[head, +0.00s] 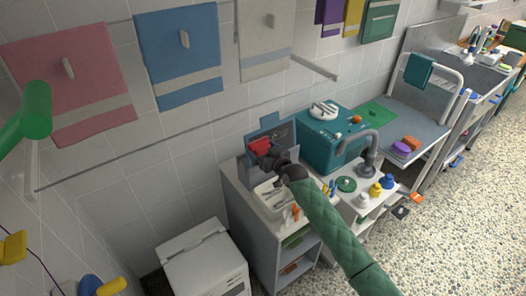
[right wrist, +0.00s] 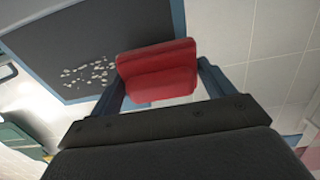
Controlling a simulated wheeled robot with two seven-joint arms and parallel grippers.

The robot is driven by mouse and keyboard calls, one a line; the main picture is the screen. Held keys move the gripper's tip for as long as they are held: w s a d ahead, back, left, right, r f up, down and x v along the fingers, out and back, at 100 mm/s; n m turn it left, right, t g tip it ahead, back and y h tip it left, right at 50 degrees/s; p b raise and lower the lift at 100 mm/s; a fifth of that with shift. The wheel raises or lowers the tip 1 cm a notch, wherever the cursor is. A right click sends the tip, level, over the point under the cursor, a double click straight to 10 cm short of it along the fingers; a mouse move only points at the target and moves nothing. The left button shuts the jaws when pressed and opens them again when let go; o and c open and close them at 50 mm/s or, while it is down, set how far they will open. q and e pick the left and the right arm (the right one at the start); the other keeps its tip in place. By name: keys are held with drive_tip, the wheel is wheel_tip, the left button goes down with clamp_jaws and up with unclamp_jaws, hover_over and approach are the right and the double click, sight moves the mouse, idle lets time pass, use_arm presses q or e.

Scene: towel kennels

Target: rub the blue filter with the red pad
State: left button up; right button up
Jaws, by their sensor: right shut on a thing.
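The red pad (right wrist: 157,72) is held between the two fingers of my right gripper (right wrist: 160,85). In the head view the red pad (head: 260,146) shows at the tip of my right gripper (head: 265,153). The blue filter (right wrist: 75,35) has a blue frame and a dark grey face with a patch of pale crumbs on it. The filter (head: 284,133) stands upright on the counter, partly behind the gripper. The pad overlaps the filter's lower right edge in the wrist view; I cannot tell whether they touch. My left gripper does not show.
A teal box (head: 325,150) and a tap (head: 370,155) stand to the right of the filter. A white tray (head: 270,197) lies on the counter below the gripper. Towels hang on the tiled wall. The speckled floor (head: 440,230) at right is mostly clear.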

drive_tip(key=shift+w+a+f+b, duration=0.1)
drive_tip(key=shift+w+a+b, duration=0.2)
drive_tip(key=shift+w+a, duration=0.15)
idle(0.4)
drive_tip(key=shift+w+d, duration=0.1)
